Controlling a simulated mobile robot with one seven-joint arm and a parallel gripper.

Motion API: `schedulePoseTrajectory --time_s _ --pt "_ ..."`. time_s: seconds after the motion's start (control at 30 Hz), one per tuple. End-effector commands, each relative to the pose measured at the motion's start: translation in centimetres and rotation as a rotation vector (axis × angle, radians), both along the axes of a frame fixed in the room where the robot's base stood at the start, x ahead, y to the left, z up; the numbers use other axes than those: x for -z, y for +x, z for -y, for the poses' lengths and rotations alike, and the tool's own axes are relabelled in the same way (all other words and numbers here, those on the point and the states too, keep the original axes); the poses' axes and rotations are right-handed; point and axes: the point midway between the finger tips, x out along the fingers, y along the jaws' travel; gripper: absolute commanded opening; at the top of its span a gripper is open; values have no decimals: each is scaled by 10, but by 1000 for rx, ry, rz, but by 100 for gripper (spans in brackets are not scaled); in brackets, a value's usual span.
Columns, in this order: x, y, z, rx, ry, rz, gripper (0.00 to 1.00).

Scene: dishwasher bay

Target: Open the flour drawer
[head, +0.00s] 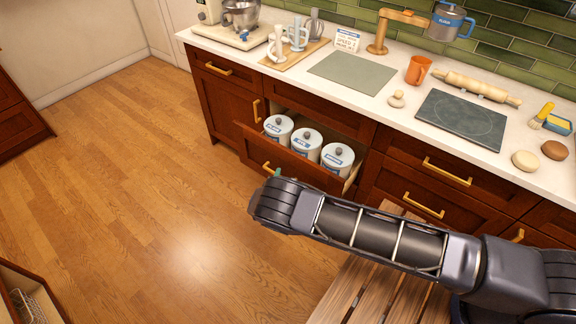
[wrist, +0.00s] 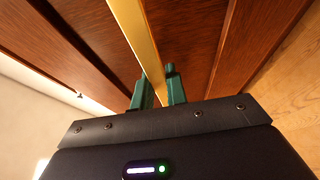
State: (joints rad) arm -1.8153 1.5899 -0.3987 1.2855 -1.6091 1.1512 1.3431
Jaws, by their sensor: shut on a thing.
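The dark red-brown drawer (head: 292,163) stands pulled out from the cabinet. Inside it are three white canisters with blue labels: left (head: 278,127), middle (head: 306,144) and right (head: 337,158). The label words are too small to read surely. In the wrist view, my gripper (wrist: 157,88) has its green fingers on both sides of a brass bar handle (wrist: 138,35) and is shut on it. In the head view, a bit of the handle (head: 266,167) shows at the drawer front, and my arm hides most of the gripper.
Other closed drawers (head: 449,171) are to the right. The counter (head: 394,118) above holds a dark hob, a rolling pin and an orange mug. A slatted wooden surface (head: 365,276) lies below my arm. The wooden floor (head: 150,190) at left is clear.

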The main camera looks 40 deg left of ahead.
Motion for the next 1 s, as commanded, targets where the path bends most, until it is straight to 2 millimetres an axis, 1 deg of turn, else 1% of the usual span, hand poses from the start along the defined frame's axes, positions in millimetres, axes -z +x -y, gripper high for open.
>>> schedulePoseTrajectory --time_s 0.03,0.27,0.3,0.5,0.6,0.8,1.0 --pt "1 -16 0 -2 -2 -1 0" --pt "1 -80 1 -1 -2 -1 0" --pt "2 -92 1 -2 -2 -2 0" --pt "2 -144 1 0 -2 -2 0" --pt "2 -166 2 0 -2 -1 0" --pt "2 -200 2 1 -3 -1 0" --pt "2 -218 2 1 -3 -1 0"
